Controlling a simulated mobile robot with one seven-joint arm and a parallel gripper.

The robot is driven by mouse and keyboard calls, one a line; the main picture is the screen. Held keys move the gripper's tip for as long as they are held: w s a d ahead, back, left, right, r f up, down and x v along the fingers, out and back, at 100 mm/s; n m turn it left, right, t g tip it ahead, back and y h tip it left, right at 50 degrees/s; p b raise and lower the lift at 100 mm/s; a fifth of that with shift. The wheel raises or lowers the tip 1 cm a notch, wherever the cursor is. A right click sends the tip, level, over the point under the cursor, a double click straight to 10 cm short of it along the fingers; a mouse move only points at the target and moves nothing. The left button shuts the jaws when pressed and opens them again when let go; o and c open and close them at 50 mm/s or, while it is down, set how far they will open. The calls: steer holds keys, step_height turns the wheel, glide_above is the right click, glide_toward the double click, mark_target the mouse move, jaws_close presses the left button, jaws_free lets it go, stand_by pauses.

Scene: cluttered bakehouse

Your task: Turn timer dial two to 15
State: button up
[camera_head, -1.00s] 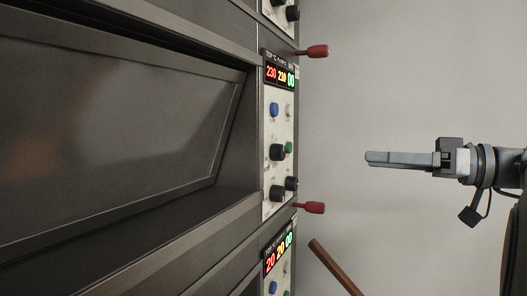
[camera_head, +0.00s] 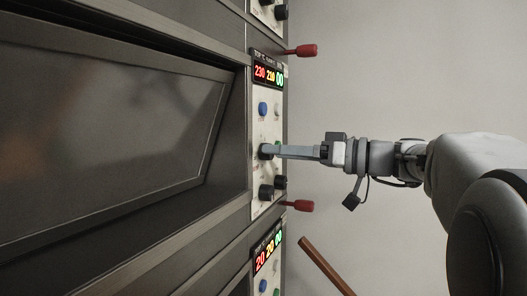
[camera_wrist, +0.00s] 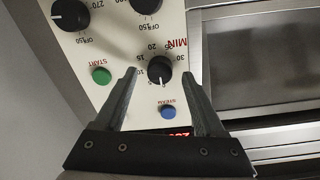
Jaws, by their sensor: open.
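The black timer dial (camera_wrist: 158,70) is on a pale oven panel (camera_head: 257,195), with minute numbers around it that appear upside down in the wrist view. Its white pointer line points down in that view. My gripper (camera_wrist: 160,74) is open, one finger on each side of the dial; I cannot tell whether either finger touches it. In the head view my gripper (camera_head: 272,151) reaches the panel from the right, and its fingers partly cover the dial (camera_head: 264,150). The panel's display (camera_head: 268,76) reads 230, 210 and a green 00.
A green START button (camera_wrist: 101,75) and blue STEAM button (camera_wrist: 168,112) sit close to the fingers. Two other black knobs (camera_wrist: 70,15) are on the same panel. Red-handled levers (camera_head: 307,50) stick out above and below. A brown wooden bar (camera_head: 327,265) is lower right.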

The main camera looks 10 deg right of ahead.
steer(key=shift+w+a, duration=0.3)
steer(key=shift+a, duration=0.1)
jaws_close()
